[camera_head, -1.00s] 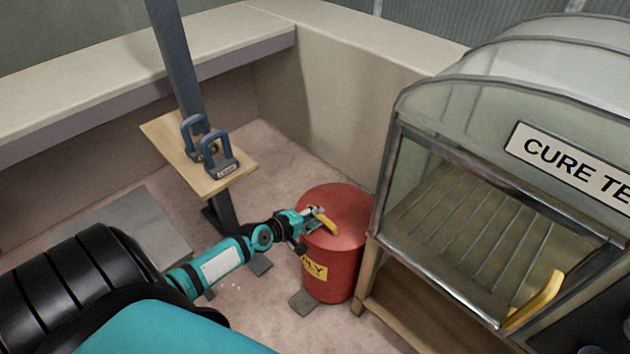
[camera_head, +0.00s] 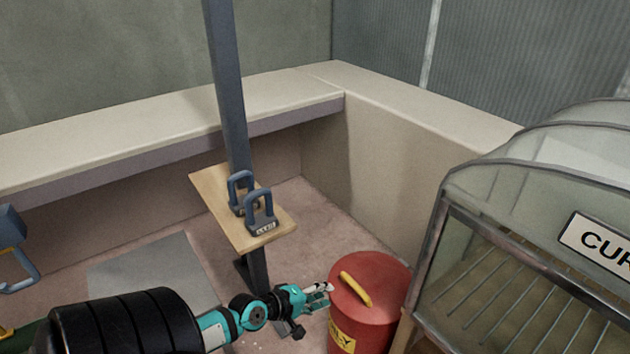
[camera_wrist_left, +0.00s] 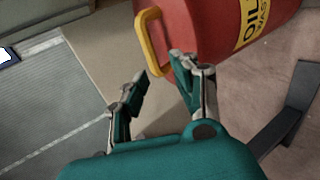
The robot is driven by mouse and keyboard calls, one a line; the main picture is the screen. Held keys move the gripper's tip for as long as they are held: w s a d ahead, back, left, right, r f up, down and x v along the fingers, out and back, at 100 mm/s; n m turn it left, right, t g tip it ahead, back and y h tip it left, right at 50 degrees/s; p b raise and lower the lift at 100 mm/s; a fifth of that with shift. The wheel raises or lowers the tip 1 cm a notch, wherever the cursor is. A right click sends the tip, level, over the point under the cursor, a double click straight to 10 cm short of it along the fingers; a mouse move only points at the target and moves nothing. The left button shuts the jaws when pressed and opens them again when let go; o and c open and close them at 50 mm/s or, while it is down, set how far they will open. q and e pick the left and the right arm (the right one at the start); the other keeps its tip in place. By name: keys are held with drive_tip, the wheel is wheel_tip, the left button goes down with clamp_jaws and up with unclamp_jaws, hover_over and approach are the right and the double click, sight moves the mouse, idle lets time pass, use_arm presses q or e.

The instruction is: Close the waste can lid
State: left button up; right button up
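The red waste can (camera_head: 362,335) stands on the floor right of centre in the head view, with its red lid (camera_head: 385,272) lying flat across the top. A yellow handle (camera_head: 355,289) is on the lid. My left gripper (camera_head: 328,294) is just left of the can, beside the lid and apart from the handle. In the left wrist view, its fingers (camera_wrist_left: 155,85) are spread with nothing between them. The can (camera_wrist_left: 215,30) and the yellow handle (camera_wrist_left: 151,42) are just beyond the fingertips there. My right gripper is not in view.
A glass-fronted cabinet (camera_head: 480,225) with a "CUR..." sign stands close right of the can. A post with a small wooden shelf (camera_head: 235,222) bearing blue clamp-like items stands behind my left arm. A bench ledge (camera_head: 150,140) runs along the walls. Some floor is clear behind the can.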

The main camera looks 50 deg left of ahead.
use_arm(q)
drive_tip(key=v, duration=0.2)
drive_tip(key=shift+s+r, duration=0.25)
drive_tip(key=shift+r, duration=0.05)
idle(0.3)
drive_tip(key=s+d+f+m+g+y, duration=0.1)
drive_tip(key=s+d+f+m+g, duration=0.5)
drive_tip(key=d+m, duration=0.3)
drive_tip(key=s+d+f+m+g, duration=0.3)
drive_tip(key=s+d+f+m, duration=0.4)
drive_tip(key=d+m, duration=0.25)
drive_tip(key=s+a+f+g+p, duration=0.1)
drive_tip(key=s+f+p, duration=0.3)
drive_tip(key=s+p, duration=0.5)
drive_tip(key=s+a+f+g+p, duration=0.1)
drive_tip(key=s+f+p, duration=0.3)
drive_tip(key=s+p, duration=0.5)
drive_tip(key=shift+s+a+f+y, duration=0.15)
drive_tip(key=shift+s+a+y, duration=0.25)
drive_tip(key=shift+s+a, duration=0.35)
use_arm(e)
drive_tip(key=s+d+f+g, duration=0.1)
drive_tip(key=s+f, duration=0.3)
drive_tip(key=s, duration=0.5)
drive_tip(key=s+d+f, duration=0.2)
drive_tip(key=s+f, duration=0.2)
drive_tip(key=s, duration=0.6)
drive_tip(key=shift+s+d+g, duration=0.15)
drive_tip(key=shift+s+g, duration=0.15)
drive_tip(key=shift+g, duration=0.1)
